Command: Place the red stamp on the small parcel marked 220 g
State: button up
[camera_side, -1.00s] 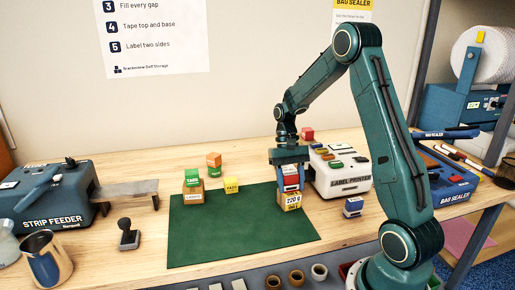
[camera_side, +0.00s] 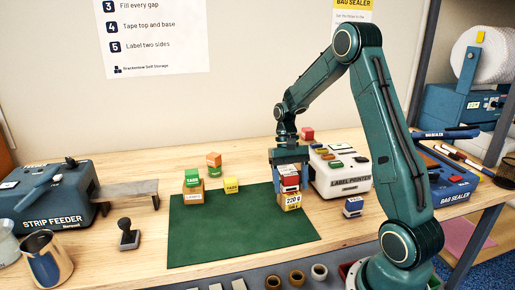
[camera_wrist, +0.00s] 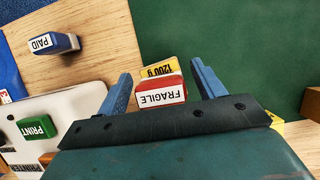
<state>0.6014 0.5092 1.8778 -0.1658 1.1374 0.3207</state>
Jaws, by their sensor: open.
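The red stamp (camera_side: 289,182), with a white face reading FRAGILE, sits on top of the small parcel (camera_side: 291,204), whose yellow-and-white label reads 220 g in the side view. The wrist view also shows the stamp (camera_wrist: 161,93) and, beyond it, part of the parcel's yellow label (camera_wrist: 159,67). My gripper (camera_wrist: 161,72) is open, one blue finger on each side of the stamp with visible gaps. In the side view the fingers still come down around the stamp. The stamp's underside is hidden.
The parcel stands at the right edge of a green mat (camera_side: 225,235). A label printer (camera_side: 345,182) is close behind to the right, and a blue PAID stamp (camera_side: 353,207) stands to the right. Stacked small boxes (camera_side: 193,190) are at the mat's back left. The mat's middle is clear.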

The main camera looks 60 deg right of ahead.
jog(key=v, duration=1.1)
jog(key=shift+w+r, duration=0.15)
jog(key=shift+r, duration=0.2)
jog(key=shift+d, duration=0.1)
jog(key=shift+r, duration=0.15)
dwell(0.4)
jog(key=s+a+r+n+t+h, duration=0.1)
jog(key=s+a+r+n+t, duration=0.1)
jog(key=a+r, duration=0.35)
jog(key=s+a+r+n+t+h, duration=0.1)
jog(key=s+a+r+n+t, duration=0.1)
jog(key=a, duration=0.7)
jog(key=s+a+f+n+t+h, duration=0.1)
jog(key=s+a+n+t, duration=0.3)
jog(key=s+a, duration=0.3)
jog(key=shift+s+f+n+t, duration=0.3)
jog(key=shift+s+n+t, duration=0.15)
jog(key=shift+s, duration=2.4)
